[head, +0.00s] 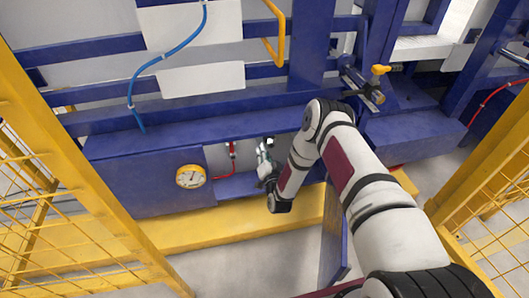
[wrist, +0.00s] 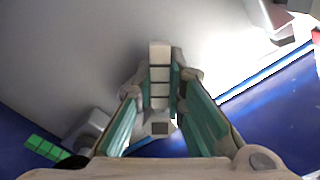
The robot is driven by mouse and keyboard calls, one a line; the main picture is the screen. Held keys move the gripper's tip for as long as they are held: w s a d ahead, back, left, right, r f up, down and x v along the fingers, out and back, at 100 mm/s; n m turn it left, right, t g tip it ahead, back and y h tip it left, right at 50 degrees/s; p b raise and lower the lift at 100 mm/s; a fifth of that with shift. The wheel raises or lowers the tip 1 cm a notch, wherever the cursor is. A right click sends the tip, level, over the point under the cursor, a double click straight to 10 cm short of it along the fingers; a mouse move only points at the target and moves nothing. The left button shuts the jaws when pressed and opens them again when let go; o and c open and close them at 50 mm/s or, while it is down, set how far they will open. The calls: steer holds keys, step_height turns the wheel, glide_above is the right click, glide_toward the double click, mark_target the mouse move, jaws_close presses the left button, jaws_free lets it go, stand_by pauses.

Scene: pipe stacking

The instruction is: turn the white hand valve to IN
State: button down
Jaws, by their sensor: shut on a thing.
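The white hand valve (wrist: 160,70) shows in the middle of the wrist view as a narrow, blocky white lever. It lies between the two green-padded fingers of my gripper (wrist: 161,92), which is shut on it. In the head view, my gripper (head: 265,160) reaches into a recess low in the blue frame. There I cannot tell the valve from the gripper and wrist. No IN marking is readable in either view, so I cannot tell which position the valve points to.
A yellow-rimmed gauge (head: 190,177) sits left of the recess, with a red hose (head: 232,152) between it and my gripper. A green block (wrist: 45,148) shows lower left in the wrist view. Yellow mesh fences (head: 60,170) stand at both sides. A yellow ledge (head: 225,232) runs below.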

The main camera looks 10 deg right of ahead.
stand_by(0.4)
steer(key=c, duration=1.6)
jaws_free()
steer(key=s, duration=1.2)
steer(key=shift+s, duration=0.1)
